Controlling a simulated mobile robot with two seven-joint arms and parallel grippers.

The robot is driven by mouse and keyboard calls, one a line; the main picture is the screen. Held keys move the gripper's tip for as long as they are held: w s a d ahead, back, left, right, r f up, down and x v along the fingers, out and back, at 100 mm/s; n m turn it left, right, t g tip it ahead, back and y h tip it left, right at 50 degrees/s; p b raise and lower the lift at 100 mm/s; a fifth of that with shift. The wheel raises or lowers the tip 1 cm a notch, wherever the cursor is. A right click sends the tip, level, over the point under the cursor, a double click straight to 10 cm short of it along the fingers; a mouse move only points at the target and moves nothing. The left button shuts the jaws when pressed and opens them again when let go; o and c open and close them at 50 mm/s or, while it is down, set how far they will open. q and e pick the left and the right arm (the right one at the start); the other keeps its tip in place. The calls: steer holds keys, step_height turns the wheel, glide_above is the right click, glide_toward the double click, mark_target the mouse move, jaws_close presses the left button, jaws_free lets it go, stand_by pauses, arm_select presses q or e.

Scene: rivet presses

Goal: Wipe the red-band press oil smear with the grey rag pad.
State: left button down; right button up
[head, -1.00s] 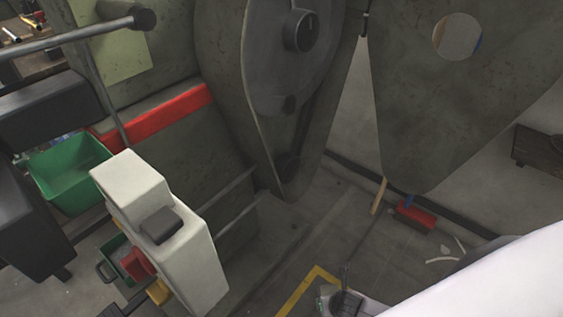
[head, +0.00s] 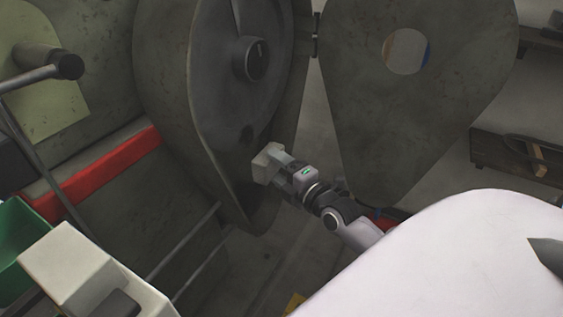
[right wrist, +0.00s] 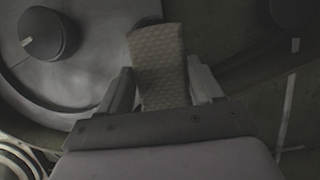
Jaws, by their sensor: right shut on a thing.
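The press with the red band (head: 105,172) fills the left and middle of the head view. The grey rag pad (head: 267,163) is a pale block in the jaws of my right gripper (head: 284,168); its quilted face shows in the right wrist view (right wrist: 160,68). The pad is at the lower part of the press's rounded housing; I cannot tell whether it touches. My left gripper is not in view.
A black knob (head: 250,59) sticks out of the housing above the pad. A green bin (head: 14,245) and a white box-shaped unit (head: 75,270) are at lower left.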

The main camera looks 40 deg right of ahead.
mark_target(259, 154)
steer(key=shift+w+d+r, duration=0.2)
steer(key=shift+w+r, duration=0.45)
steer(key=shift+r, duration=0.2)
steer(key=shift+w+a+b, duration=0.4)
steer(key=shift+w+b, duration=0.05)
steer(key=shift+w, duration=0.4)
steer(key=shift+w+a, duration=0.25)
steer(key=shift+w, duration=0.45)
steer(key=shift+w+a, duration=0.2)
steer(key=shift+w, duration=0.2)
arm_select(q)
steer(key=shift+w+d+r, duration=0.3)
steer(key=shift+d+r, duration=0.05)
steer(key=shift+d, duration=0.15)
arm_select(e)
steer(key=shift+w, duration=0.15)
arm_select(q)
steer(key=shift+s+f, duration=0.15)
arm_select(e)
steer(key=shift+a, duration=0.1)
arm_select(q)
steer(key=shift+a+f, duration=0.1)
arm_select(e)
steer(key=shift+w+a, duration=0.35)
steer(key=shift+w, duration=0.55)
arm_select(q)
steer(key=shift+b, duration=0.3)
